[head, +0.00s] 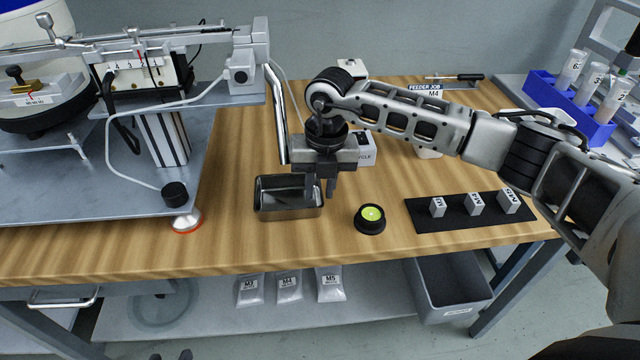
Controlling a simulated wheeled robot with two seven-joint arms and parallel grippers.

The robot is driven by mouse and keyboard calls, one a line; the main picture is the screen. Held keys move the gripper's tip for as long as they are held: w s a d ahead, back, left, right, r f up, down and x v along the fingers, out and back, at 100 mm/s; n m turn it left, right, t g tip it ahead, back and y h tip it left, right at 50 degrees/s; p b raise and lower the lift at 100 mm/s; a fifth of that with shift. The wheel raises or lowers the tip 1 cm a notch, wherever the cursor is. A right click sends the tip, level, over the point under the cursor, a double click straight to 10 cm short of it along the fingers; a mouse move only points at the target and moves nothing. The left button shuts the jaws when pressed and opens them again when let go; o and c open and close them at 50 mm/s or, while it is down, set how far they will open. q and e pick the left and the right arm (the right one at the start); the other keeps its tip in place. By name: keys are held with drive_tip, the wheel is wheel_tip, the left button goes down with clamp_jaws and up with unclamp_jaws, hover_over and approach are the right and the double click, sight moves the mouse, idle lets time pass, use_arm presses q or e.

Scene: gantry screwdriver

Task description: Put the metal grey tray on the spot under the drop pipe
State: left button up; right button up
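The metal grey tray (287,212) is an open, shiny rectangular box on the wooden table, upright. The drop pipe (277,115) slants down from the gantry device, and its lower end is just above the tray's back side in the picture. My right gripper (321,192) points down at the tray's right end. Its two fingers look apart, one on each side of the right wall; the exact contact is hard to see. Any marked spot beneath the tray is hidden. My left gripper is not in view.
A black round button with a green top (370,218) stands right of the tray. A black mat (455,232) with several grey blocks lies further right. A white box (366,150) is behind my gripper. A metal platform (90,195) with the gantry fills the left. Front table strip is clear.

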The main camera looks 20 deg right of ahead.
wheel_tip(320, 180, up, 12)
drive_tip(key=shift+s+d+r, duration=0.15)
drive_tip(key=shift+d, duration=0.3)
idle(0.4)
